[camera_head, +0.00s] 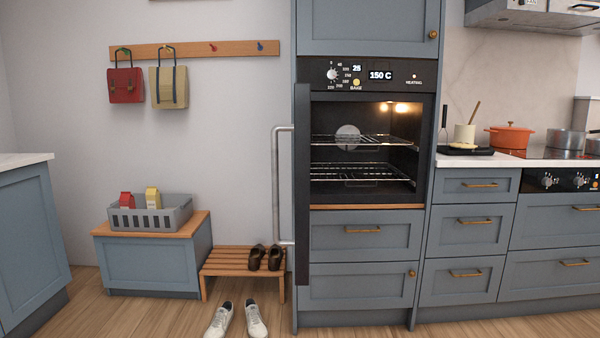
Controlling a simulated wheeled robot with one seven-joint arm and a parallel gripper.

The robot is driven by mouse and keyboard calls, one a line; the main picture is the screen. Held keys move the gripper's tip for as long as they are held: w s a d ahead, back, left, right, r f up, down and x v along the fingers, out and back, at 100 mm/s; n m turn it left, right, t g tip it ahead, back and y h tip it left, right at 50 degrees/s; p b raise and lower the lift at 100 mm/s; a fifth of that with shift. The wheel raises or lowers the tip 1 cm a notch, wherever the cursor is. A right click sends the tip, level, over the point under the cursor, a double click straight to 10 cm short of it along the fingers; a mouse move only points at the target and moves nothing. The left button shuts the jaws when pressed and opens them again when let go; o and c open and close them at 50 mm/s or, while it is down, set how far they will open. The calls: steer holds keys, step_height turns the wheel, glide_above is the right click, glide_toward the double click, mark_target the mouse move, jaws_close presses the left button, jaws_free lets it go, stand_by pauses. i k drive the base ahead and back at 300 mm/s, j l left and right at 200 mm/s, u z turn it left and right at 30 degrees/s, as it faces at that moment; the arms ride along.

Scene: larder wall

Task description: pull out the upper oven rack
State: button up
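The oven (367,75) is built into a tall blue-grey cabinet right of the picture's middle. Its dark door (303,185) stands swung open on the left side, seen nearly edge-on, with a long metal handle (276,185) facing left. The upper oven rack (385,141) is a wire shelf inside the lit cavity and appears pushed in. The lower rack (375,171) sits below it, also inside. A round pale disc, perhaps the fan, shows behind the upper rack. My gripper is not in view.
A slatted bench (225,262) with dark shoes stands left of the door, and white sneakers (256,318) lie on the floor before it. A grey crate (180,217) sits on a low cabinet. The floor before the oven looks clear.

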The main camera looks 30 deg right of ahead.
mark_target(408, 144)
steer(key=i+j+z, duration=0.1)
steer(key=z, duration=0.25)
steer(key=i+j+z, duration=0.1)
steer(key=z, duration=0.25)
steer(key=i+j+z, duration=0.1)
steer(key=z, duration=0.2)
steer(key=i+l, duration=0.15)
